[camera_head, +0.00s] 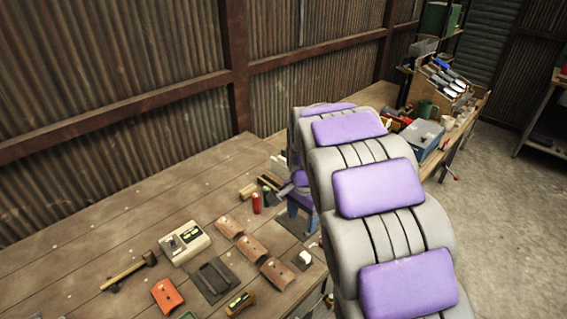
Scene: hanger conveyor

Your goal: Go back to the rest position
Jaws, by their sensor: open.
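My gripper (284,177) shows only in part, at the far end of my arm, left of the arm's bend. Its grey fingers are apart and nothing shows between them. It is over the right part of the wooden workbench (110,215), close to a blue fixture (301,218) that looks like a vise. I cannot tell whether they touch. My own grey and purple arm fills the right middle of the view and hides part of the bench.
A red cylinder (256,203), curved brown pieces (253,248), a beige box (185,243), a hammer (129,271) and an orange piece (166,295) lie on the bench. A corrugated wall (110,60) stands behind. A blue-grey box (422,138) sits farther right. Concrete floor (510,215) is clear at right.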

